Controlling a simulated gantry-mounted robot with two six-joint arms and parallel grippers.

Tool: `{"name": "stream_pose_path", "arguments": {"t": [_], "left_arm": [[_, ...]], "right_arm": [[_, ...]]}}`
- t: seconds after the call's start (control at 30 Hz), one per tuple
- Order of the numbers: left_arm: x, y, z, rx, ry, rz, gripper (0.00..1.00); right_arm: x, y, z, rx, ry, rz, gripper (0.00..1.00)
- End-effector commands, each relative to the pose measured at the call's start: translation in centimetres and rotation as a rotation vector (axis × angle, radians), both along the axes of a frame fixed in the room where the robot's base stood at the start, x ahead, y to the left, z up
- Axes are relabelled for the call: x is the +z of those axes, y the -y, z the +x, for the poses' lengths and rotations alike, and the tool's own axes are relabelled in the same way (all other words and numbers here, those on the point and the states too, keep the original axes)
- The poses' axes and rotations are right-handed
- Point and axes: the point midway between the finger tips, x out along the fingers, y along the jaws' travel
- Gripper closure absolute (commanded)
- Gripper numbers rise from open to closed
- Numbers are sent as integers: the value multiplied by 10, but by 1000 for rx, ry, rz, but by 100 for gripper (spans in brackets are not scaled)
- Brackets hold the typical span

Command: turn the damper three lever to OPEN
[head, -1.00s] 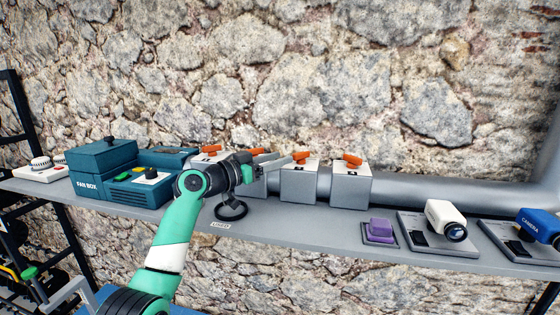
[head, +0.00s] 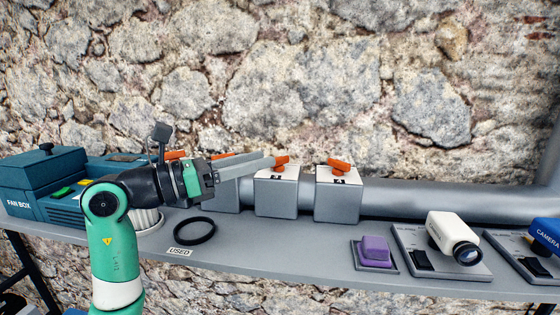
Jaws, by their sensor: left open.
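Grey damper boxes with orange levers stand in a row on the shelf. The third box (head: 276,195) has a white top with a small dark mark, and its orange lever (head: 282,160) sits on that top. My left gripper (head: 268,161) reaches in from the left with long grey fingers, open, its tips right at the left side of this lever. I cannot tell whether they touch it. The fingers partly cover the second box. The fourth box (head: 337,200), with its own orange lever (head: 340,165), stands to the right. My right gripper is out of view.
A grey pipe (head: 440,195) runs behind, along the stone wall. On the shelf are a teal fan box (head: 40,175), a black ring (head: 194,231), a USED label (head: 180,252), a purple block (head: 375,249) and a white camera (head: 453,238). A white ribbed round part (head: 148,221) shows behind my arm.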

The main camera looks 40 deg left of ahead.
Motion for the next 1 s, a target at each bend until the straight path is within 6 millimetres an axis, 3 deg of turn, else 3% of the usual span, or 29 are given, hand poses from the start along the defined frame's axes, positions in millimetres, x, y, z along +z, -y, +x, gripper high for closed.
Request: {"name": "stream_pose_path", "arguments": {"t": [0.03,0.1,0.23,0.47,0.8,1.0], "left_arm": [[-17,-18,3,91,-34,47,49],[-30,-42,7,203,-61,92,49],[-49,-62,9,269,-58,104,49],[-43,-59,15,266,-60,99,49],[-41,-50,86,261,-62,99,49],[-43,-48,116,264,-59,100,49]], "right_arm": [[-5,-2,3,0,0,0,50],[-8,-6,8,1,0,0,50],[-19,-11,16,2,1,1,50],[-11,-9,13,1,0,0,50],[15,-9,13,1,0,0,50],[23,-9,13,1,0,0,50]]}}
